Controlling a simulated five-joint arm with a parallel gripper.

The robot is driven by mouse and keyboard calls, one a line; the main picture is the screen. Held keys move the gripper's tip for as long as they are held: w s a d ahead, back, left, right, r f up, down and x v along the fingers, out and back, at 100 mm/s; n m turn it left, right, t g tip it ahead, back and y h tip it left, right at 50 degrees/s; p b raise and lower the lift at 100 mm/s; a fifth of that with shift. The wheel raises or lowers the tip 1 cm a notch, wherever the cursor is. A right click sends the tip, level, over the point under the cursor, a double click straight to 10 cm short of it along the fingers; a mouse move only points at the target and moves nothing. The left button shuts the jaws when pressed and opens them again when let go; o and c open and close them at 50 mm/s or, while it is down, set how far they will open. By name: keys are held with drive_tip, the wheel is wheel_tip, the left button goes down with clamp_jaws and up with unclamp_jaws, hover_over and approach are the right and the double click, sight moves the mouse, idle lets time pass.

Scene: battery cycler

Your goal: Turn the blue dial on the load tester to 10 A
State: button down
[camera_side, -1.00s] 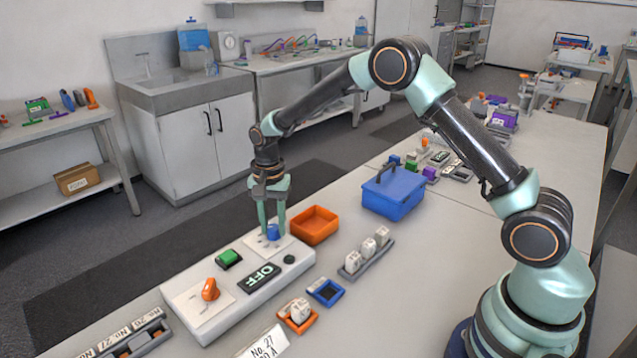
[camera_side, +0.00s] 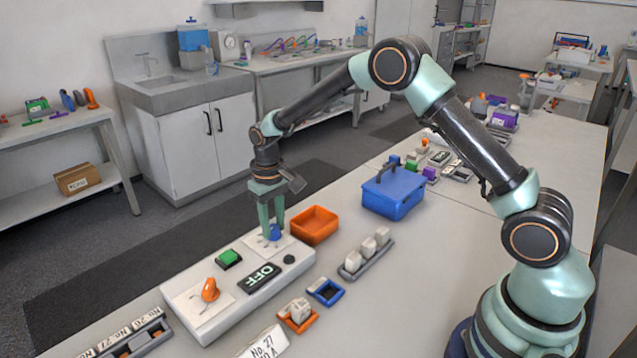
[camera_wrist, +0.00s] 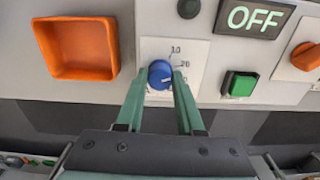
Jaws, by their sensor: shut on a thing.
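The blue dial (camera_wrist: 160,74) sits on a white plate of the load tester (camera_side: 190,285) and also shows in the side view (camera_side: 275,232). In the wrist view a pale pointer mark lies on its right side, near the printed scale where 10 and 20 can be read. The exact setting is hard to tell. My gripper (camera_wrist: 161,80) points down at the dial, with one finger on each side, shut on it. In the side view my gripper (camera_side: 272,232) stands upright over the far end of the tester, and its fingers partly hide the dial.
The tester also carries an OFF display (camera_side: 263,277), a green switch (camera_side: 229,258), an orange knob (camera_side: 210,290) and a small black button (camera_wrist: 188,8). An orange tray (camera_side: 314,226) stands close beside the dial. A blue toolbox (camera_side: 394,193) is farther right.

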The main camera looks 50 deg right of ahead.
sight(273, 227)
drive_tip(key=n, duration=0.4)
drive_tip(key=shift+r+n, duration=0.15)
drive_tip(key=shift+n, duration=2.05)
drive_tip(key=shift+w, duration=0.1)
drive_tip(key=c, duration=0.5)
unclamp_jaws()
wheel_tip(273, 227, up, 12)
